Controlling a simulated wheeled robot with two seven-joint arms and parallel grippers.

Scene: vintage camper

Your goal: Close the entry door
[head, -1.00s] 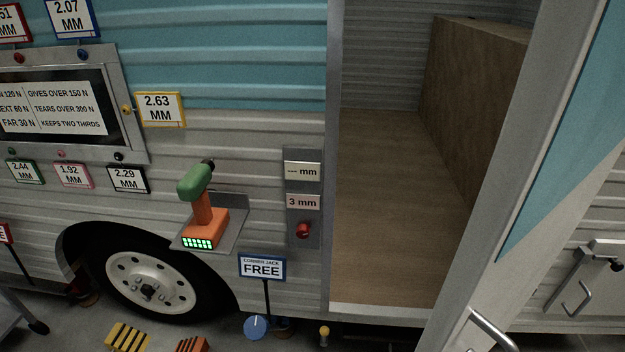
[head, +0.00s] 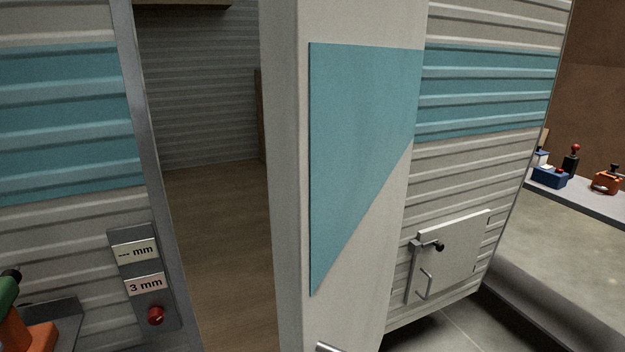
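The entry door (head: 360,180) of the camper stands open, swung outward, with a teal panel on its pale outer face. Its handle (head: 331,348) just shows at the bottom edge of the head view. The doorway (head: 215,230) to its left shows a wooden floor and a ribbed inner wall. The door hides the right part of the opening. Neither of my grippers is in view.
A plate with a "3 mm" label (head: 145,283) and a red knob (head: 155,316) is left of the doorway. A green and orange drill (head: 25,328) is at lower left. A small hatch (head: 449,256) is right of the door. A bench (head: 590,199) with several tools stands at far right.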

